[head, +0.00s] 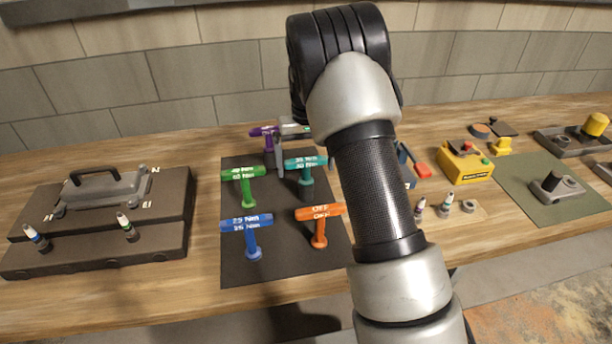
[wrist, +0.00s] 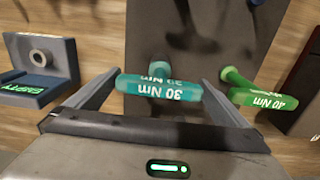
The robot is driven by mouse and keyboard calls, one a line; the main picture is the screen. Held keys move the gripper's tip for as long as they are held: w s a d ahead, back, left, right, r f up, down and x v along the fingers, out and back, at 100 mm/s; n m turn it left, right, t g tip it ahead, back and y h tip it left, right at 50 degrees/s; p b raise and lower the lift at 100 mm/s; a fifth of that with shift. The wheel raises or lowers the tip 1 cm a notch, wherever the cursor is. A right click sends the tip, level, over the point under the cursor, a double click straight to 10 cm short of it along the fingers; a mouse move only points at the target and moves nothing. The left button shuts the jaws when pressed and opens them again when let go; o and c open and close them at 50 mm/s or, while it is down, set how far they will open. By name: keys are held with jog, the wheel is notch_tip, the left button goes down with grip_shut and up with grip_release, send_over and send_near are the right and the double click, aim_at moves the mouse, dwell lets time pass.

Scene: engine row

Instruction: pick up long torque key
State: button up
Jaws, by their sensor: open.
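Several T-shaped torque keys stand upright on a dark mat (head: 285,262). The teal 30 Nm key (head: 306,166) is at the back right, the green 40 Nm key (head: 242,174) at left, the blue 25 Nm key (head: 246,223) front left, the orange OFF key (head: 319,212) front right. A purple key (head: 263,132) is at the back. None is labelled long. In the wrist view my open gripper (wrist: 160,78) has the teal key's crossbar (wrist: 160,88) between its fingers; contact is unclear. The green key (wrist: 258,92) is just outside the right finger.
A dark case (head: 160,222) with a handled cover (head: 105,187) is at left. A yellow box (head: 465,162) and a green mat (head: 570,205) are at right. My arm hides part of the bench. In the wrist view, a grey fixture (wrist: 62,62) stands at left.

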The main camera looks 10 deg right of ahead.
jog(key=shift+f, duration=0.15)
jog(key=c, duration=0.7)
jog(key=shift+c, duration=0.7)
